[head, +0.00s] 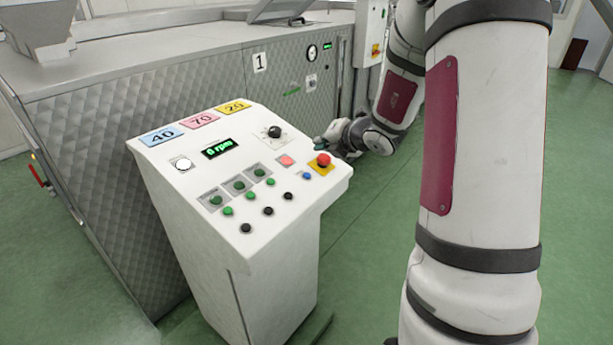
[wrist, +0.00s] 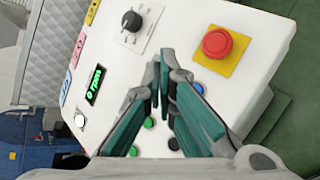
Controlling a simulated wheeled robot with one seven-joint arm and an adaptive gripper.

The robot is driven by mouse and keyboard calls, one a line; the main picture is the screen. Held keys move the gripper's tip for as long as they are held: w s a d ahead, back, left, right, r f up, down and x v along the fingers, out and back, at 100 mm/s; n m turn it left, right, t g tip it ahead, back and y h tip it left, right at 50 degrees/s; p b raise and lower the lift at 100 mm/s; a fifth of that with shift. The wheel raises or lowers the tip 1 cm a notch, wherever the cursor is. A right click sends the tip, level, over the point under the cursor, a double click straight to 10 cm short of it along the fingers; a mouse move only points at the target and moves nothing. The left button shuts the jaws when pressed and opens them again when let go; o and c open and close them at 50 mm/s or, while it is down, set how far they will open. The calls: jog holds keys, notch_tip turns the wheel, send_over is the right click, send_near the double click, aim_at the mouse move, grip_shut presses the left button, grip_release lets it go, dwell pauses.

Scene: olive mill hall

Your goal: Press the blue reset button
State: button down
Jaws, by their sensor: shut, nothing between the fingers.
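The blue reset button (head: 307,175) is a small round button near the right edge of the sloping white control panel (head: 165,190), just below the red mushroom button. In the wrist view the blue button (wrist: 198,87) shows beside my right finger, which partly hides it.
A black knob (head: 274,131), a "0 rpm" display (head: 219,149) and several green and black buttons share the panel. A quilted metal machine (head: 110,120) stands behind.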

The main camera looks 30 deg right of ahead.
jog(key=f+b, duration=0.2)
jog(key=w+f+b, duration=0.1)
jog(key=f, duration=0.2)
jog(key=w+f+b, duration=0.1)
jog(key=f+b, duration=0.1)
jog(key=shift+w+a+f+b, duration=0.15)
jog(key=shift+a+f+b, duration=0.15)
jog(key=shift+a+f, duration=0.05)
jog(key=shift+f, duration=0.15)
dwell(1.1)
jog(key=shift+w+f+b, duration=0.1)
jog(key=shift+f+b, duration=0.2)
jog(key=shift+b, duration=0.15)
jog(key=shift+w+a+f+b, duration=0.1)
jog(key=shift+f+b, duration=0.25)
dwell(0.6)
jog(key=shift+r, duration=0.15)
dwell(0.3)
jog(key=shift+s+r+p, duration=0.25)
jog(key=shift+r+p, duration=0.3)
jog(key=shift+r, duration=0.1)
jog(key=shift+r, duration=0.1)
jog(key=r+p, duration=0.1)
jog(key=s+r+p, duration=0.1)
jog(key=r, duration=0.1)
jog(key=r+p, duration=0.1)
jog(key=shift+s+d+r+p, duration=0.15)
jog(key=shift+d+r+p, duration=0.15)
jog(key=shift+r, duration=0.05)
